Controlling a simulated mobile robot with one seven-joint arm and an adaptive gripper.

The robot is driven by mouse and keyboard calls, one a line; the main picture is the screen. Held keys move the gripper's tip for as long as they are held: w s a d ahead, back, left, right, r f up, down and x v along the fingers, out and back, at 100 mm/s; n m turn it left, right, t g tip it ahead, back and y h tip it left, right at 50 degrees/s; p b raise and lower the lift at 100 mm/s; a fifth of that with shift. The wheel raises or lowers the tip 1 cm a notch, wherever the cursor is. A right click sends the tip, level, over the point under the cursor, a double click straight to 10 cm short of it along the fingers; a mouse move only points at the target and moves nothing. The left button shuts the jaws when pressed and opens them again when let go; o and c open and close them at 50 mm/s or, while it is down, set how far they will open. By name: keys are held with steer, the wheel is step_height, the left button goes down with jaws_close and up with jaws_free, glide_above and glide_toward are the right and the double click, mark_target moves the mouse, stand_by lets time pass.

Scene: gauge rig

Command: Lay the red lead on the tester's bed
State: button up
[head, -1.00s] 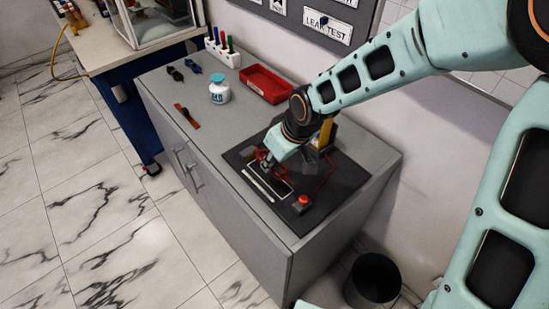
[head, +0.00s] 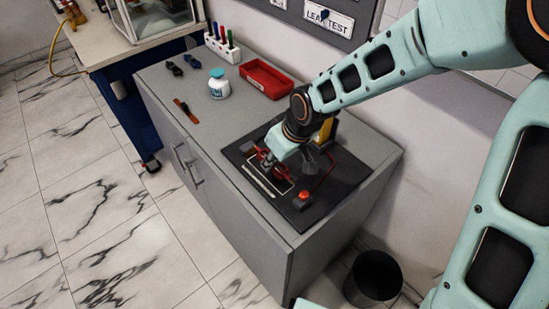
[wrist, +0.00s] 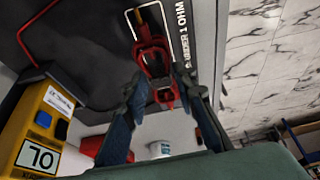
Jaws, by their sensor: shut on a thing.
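My gripper (head: 270,164) is low over the black tester mat (head: 322,190) on the grey cabinet. In the wrist view, my gripper (wrist: 160,88) is shut on the red lead (wrist: 152,55), whose red clip-like body sits between the fingers. The tester's bed, a white-outlined rectangle (wrist: 171,37), lies just beyond the fingertips, and the lead's far end overlaps it. I cannot tell whether the lead touches the mat. The yellow tester (wrist: 30,125) shows "OL" on its display; it also shows behind the wrist in the head view (head: 326,131).
A red button (head: 303,196) is at the mat's front corner. A red tray (head: 266,80), a white bottle with a blue cap (head: 219,85) and a marker holder (head: 222,47) stand farther back. A black bin (head: 373,279) is on the floor.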

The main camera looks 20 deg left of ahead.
steer(key=shift+f, duration=0.15)
steer(key=shift+f+b, duration=1.9)
steer(key=shift+f, duration=0.1)
steer(key=o, duration=1.7)
steer(key=shift+r, duration=0.1)
step_height(320, 180, up, 8)
steer(key=p, duration=0.7)
